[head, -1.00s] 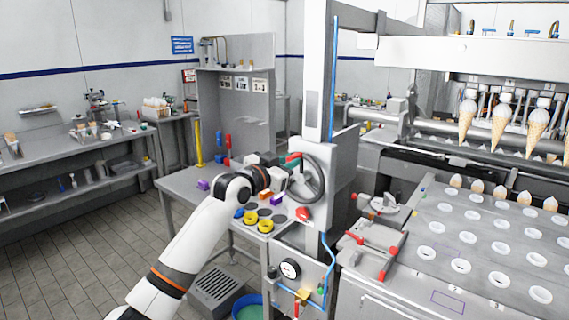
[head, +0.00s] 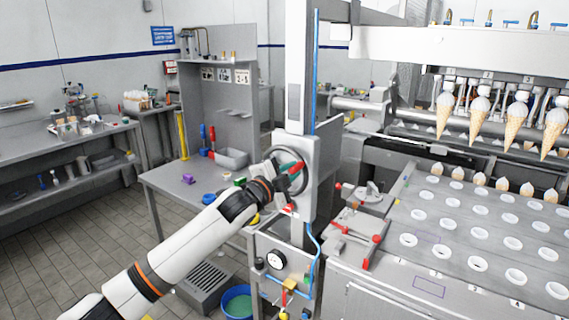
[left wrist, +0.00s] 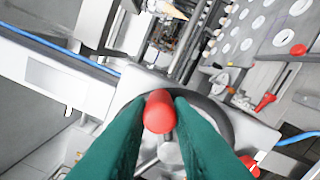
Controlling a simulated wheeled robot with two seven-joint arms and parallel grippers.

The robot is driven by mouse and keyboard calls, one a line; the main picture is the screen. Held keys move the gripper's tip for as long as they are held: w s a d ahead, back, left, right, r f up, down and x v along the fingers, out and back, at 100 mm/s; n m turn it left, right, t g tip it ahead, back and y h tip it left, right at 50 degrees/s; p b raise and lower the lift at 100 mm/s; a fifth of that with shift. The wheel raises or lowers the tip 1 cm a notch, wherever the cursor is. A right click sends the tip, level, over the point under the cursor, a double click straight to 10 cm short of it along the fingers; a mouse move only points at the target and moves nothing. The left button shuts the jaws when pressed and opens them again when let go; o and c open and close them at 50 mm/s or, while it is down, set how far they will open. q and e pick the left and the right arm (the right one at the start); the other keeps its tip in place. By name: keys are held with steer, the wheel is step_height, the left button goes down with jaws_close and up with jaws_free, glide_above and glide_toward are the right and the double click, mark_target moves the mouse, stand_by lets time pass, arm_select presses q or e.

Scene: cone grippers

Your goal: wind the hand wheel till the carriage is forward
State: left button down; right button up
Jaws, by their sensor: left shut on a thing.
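The hand wheel (head: 276,156) is a dark ring on the front of a grey upright box (head: 325,160). It also shows behind my fingers in the left wrist view (left wrist: 222,112). My left gripper (head: 293,171) is at the wheel's right side. In the left wrist view its green fingers (left wrist: 160,112) are shut on the wheel's red handle knob (left wrist: 159,112). Part of the wheel is hidden by my gripper. The carriage (head: 490,92) is the bar of cone holders at the back right, with several filled cones (head: 480,118) hanging from it. My right gripper is not in view.
A tray with rows of white-rimmed holes (head: 450,235) lies in front of the carriage; cones stand in its back row. A red-handled fixture (head: 358,238) stands right of the wheel. A gauge (head: 276,261) sits below it. A grey bench (head: 165,182) stands to the left.

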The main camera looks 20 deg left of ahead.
mark_target(305, 179)
arm_select(q)
steer(key=f+m, duration=0.1)
steer(key=d+f+m, duration=0.1)
steer(key=shift+s+f+m, duration=0.1)
steer(key=shift+s+m, duration=0.1)
steer(key=shift+m, duration=0.2)
steer(key=f+m, duration=0.1)
steer(key=m+p, duration=0.1)
steer(key=shift+d+f+m, duration=0.15)
steer(key=shift+f+m, duration=0.2)
steer(key=shift+m, duration=0.05)
steer(key=w+a+f+m, duration=0.1)
steer(key=a+f+m, duration=0.3)
steer(key=m, duration=1.1)
steer(key=shift+w+f, duration=0.15)
steer(key=shift+f, duration=1.4)
steer(key=shift+a, duration=0.2)
steer(key=c, duration=1.3)
jaws_free()
steer(key=shift+w, duration=0.1)
steer(key=shift+a+r, duration=0.15)
